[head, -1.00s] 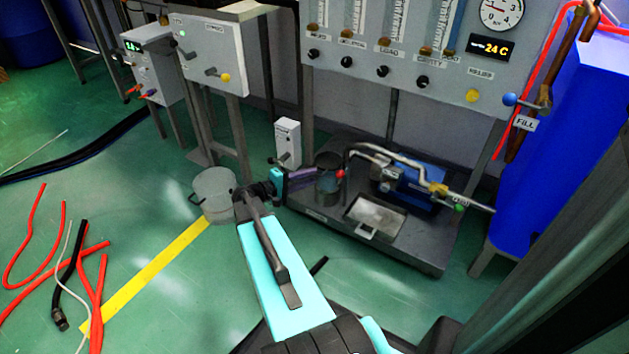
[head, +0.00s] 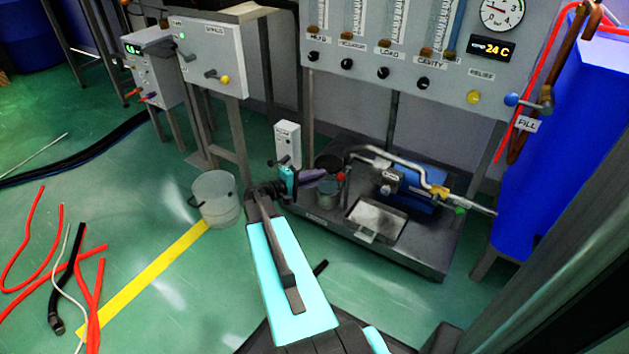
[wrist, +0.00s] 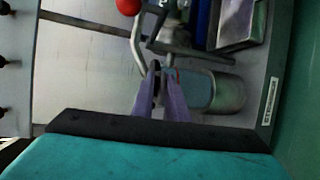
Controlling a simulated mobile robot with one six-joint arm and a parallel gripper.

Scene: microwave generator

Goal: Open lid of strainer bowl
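The strainer bowl (head: 327,190) is a small grey-teal cylinder at the left end of the pump skid. Its dark round lid seems to stand tilted up behind the rim (head: 328,161), though the fingers partly cover this spot. In the wrist view the bowl (wrist: 222,92) lies sideways, just right of the fingertips. My gripper (head: 322,178) has purple fingers at the bowl's top, between rim and lid. In the wrist view its fingertips (wrist: 162,74) are close together with a narrow dark strip between them. I cannot tell whether they grip anything.
A bent metal pipe and blue pump (head: 420,190) stand right of the bowl, with a red knob (wrist: 128,5) close by. A metal tray (head: 377,220) lies on the skid (head: 400,255). A clear bucket (head: 215,205) stands on the floor left of my arm.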

